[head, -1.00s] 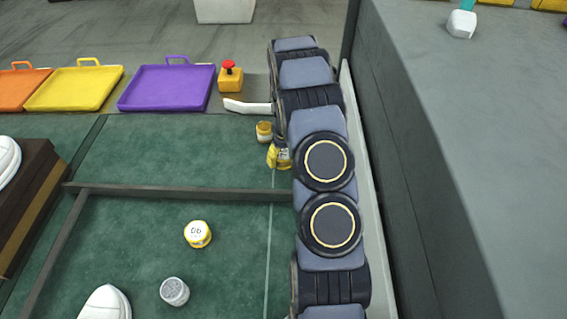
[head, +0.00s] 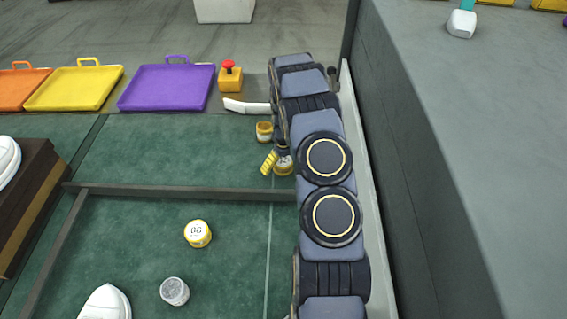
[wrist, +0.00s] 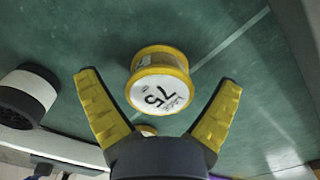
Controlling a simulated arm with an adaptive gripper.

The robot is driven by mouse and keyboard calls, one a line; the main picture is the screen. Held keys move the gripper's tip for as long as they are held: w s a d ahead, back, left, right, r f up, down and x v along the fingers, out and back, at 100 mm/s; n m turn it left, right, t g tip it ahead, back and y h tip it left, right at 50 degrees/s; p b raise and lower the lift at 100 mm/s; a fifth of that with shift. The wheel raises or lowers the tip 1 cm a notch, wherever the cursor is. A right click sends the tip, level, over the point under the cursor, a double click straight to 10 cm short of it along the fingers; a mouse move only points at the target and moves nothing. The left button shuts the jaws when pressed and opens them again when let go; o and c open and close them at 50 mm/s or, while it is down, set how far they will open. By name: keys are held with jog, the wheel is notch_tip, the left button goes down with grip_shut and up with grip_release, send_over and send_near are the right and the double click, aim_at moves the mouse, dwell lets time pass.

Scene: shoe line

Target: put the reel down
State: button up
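A yellow reel with a white end label marked 75 (wrist: 160,85) is between the spread fingers of my gripper (wrist: 158,79) in the wrist view. Both yellow fingers stand clear of its sides. In the head view that reel (head: 285,166) is at the green mat beside my arm, partly hidden by it. One yellow finger of my gripper (head: 275,161) angles away to its left. A second yellow reel (head: 264,131) stands just behind it. Another yellow reel with a white top (head: 198,233) and a grey reel (head: 175,291) stand on the nearer mat.
A dark divider bar (head: 180,191) crosses the mat. Purple (head: 166,87), yellow (head: 75,88) and orange (head: 22,88) trays lie at the back, beside a red-topped button box (head: 230,78). A grey wall (head: 405,150) bounds the right. The mat left of my gripper is clear.

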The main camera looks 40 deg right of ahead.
aim_at(283, 161)
jog(key=shift+r, duration=0.1)
notch_tip(283, 161, up, 12)
jog(key=s+a+r, duration=0.4)
jog(key=a+r, duration=0.7)
jog(key=a, duration=0.2)
jog(key=s+a+r+n, duration=0.1)
jog(key=s+a+r, duration=0.2)
jog(key=s+a, duration=0.5)
jog(key=s+a+r+n+g, duration=0.1)
jog(key=s+a+r, duration=0.3)
jog(key=s, duration=0.9)
jog(key=a, duration=0.3)
jog(key=shift+s+a+r+g, duration=0.15)
jog(key=shift+s+a+g, duration=0.15)
jog(key=shift+a, duration=0.1)
